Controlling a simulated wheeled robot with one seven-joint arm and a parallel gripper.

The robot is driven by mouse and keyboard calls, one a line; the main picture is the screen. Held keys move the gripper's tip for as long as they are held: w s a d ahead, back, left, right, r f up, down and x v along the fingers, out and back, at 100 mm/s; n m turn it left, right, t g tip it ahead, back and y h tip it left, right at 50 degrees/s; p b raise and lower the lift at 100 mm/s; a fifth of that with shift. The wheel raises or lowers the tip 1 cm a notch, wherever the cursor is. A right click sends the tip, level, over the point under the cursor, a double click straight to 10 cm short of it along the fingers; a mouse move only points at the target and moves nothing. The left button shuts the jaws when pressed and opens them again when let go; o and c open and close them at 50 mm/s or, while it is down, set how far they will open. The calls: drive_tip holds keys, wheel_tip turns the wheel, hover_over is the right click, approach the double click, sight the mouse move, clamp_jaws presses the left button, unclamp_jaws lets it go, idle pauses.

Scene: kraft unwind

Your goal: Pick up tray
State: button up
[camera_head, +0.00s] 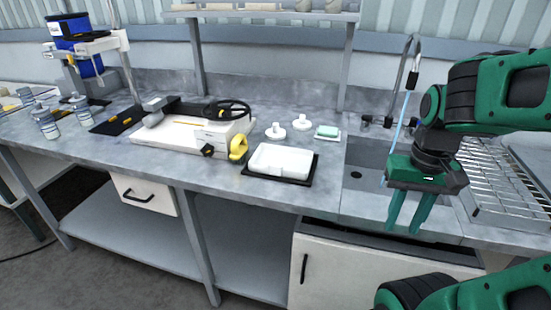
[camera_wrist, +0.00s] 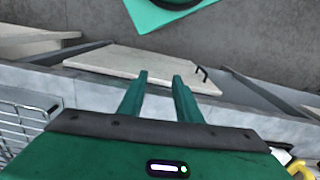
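A white shallow tray (camera_head: 284,160) sits on a black mat on the grey counter, near the front edge in the middle of the head view. It looks empty. My gripper (camera_head: 408,214) is well to the right of the tray, in front of the sink, with its green fingers pointing down. In the wrist view the two fingertips (camera_wrist: 160,77) stand apart with nothing between them. The tray cannot be made out in the wrist view.
The sink (camera_head: 366,176) and a wire rack (camera_head: 505,175) lie to the right. A cabinet door (camera_wrist: 140,67) is below my gripper.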

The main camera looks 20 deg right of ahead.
drive_tip(key=shift+o, duration=0.4)
drive_tip(key=shift+w, duration=0.2)
drive_tip(key=shift+o, duration=0.2)
drive_tip(key=shift+s+r, duration=0.2)
drive_tip(key=shift+s, duration=0.05)
drive_tip(key=n+t+y, duration=0.3)
drive_tip(key=n, duration=1.4)
approach(276, 164)
drive_tip(key=x, duration=0.4)
drive_tip(key=shift+w+a+f, duration=0.2)
drive_tip(key=shift+w+a, duration=0.05)
drive_tip(key=shift+x, duration=2.85)
drive_tip(key=shift+s+d+f, duration=0.1)
drive_tip(key=shift+s+d, duration=0.05)
